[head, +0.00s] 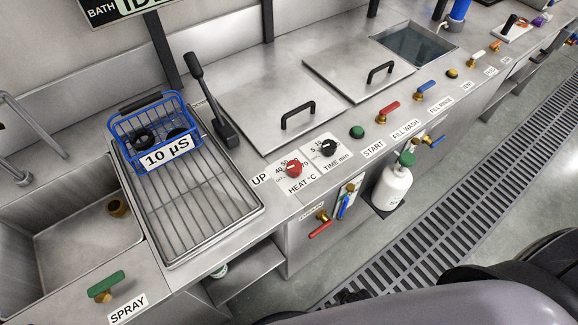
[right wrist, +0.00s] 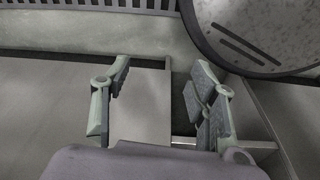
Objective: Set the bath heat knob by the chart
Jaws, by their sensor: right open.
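The red heat knob (head: 294,168) sits on a white dial plate marked "HEAT °C" on the front of the steel counter, in the middle of the head view. Numbers ring it, but its pointer is too small to read surely. The black time knob (head: 327,147) is just to its right, on a plate marked "TIME min". No chart is clearly in view. My right gripper (right wrist: 160,95) shows only in the right wrist view, its fingers apart and empty, away from the knob. My left gripper is not in view.
A blue basket (head: 150,122) labelled "10 µS" stands on a wire rack (head: 205,207). Two lidded tanks (head: 268,108) lie behind the knobs. A green start button (head: 357,132), coloured valve levers and a white bottle (head: 391,189) line the front. A floor grate (head: 440,195) runs alongside.

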